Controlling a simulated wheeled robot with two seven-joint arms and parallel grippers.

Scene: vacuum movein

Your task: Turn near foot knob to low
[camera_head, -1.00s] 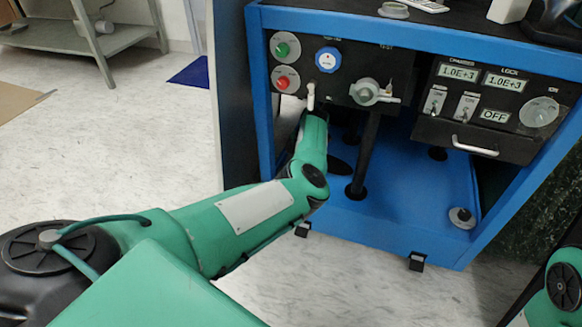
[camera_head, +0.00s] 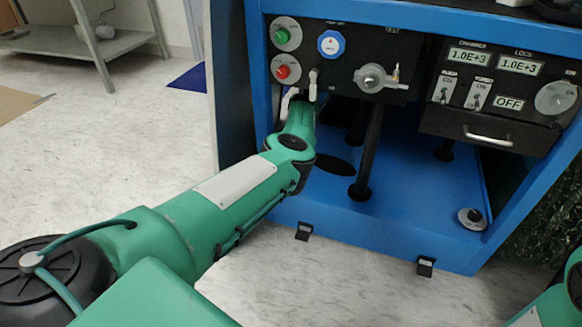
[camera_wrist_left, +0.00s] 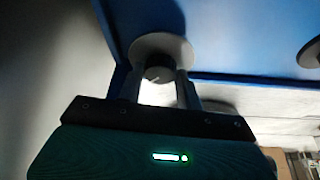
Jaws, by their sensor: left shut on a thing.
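A dark knob (camera_wrist_left: 157,73) with a pale mark stands on a round light plate (camera_wrist_left: 160,46) against the blue base in the left wrist view. My left gripper (camera_wrist_left: 158,83) has its fingers on either side of this knob and is shut on it. In the head view my left forearm reaches into the blue cabinet, and the gripper and held knob are hidden. Another foot knob (camera_head: 473,216) on a round plate sits at the right of the cabinet floor. My right gripper is out of view; only a bit of green arm shows at bottom right.
The blue cabinet (camera_head: 400,245) has side posts close to my left arm. Above are a front panel with green (camera_head: 282,35) and red (camera_head: 282,72) buttons, a valve (camera_head: 371,77) and a drawer handle (camera_head: 488,136). Dark posts stand inside. The left floor is open.

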